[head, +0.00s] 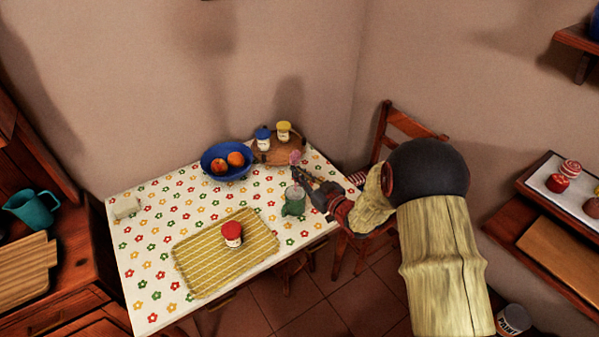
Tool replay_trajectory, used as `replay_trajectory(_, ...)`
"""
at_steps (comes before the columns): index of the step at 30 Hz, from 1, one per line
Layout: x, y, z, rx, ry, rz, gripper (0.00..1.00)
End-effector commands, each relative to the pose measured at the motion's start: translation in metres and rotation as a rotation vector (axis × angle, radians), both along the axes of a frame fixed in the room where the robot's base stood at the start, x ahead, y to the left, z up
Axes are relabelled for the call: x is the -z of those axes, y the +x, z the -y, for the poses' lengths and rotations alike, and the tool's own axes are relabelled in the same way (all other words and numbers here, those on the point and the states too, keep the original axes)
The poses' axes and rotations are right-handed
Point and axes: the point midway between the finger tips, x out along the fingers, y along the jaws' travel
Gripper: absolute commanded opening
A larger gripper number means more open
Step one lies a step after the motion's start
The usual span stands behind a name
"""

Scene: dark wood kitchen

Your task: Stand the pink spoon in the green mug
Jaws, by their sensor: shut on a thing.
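The green mug (293,206) stands upright on the flowered tablecloth near the table's right end. The pink spoon (295,157) shows as a small pink end, up, just above my gripper's fingertips. My gripper (299,175) reaches in from the right and is shut on the spoon, right over the mug's far side. The spoon's lower part is hidden or too small to make out, so I cannot tell whether it is inside the mug or above it.
Behind the mug are a round wooden board (277,155) with blue-lidded (263,139) and yellow-lidded (283,132) jars, and a blue fruit bowl (227,174). A yellow tray (205,262) with a red-lidded jar (232,234) lies left. A chair (410,122) stands behind my arm.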

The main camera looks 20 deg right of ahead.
Motion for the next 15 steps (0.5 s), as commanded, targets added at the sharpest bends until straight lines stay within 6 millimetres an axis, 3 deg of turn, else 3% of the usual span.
replay_trajectory(15,0.040,0.000,0.000,0.000,0.000,0.000,0.00)
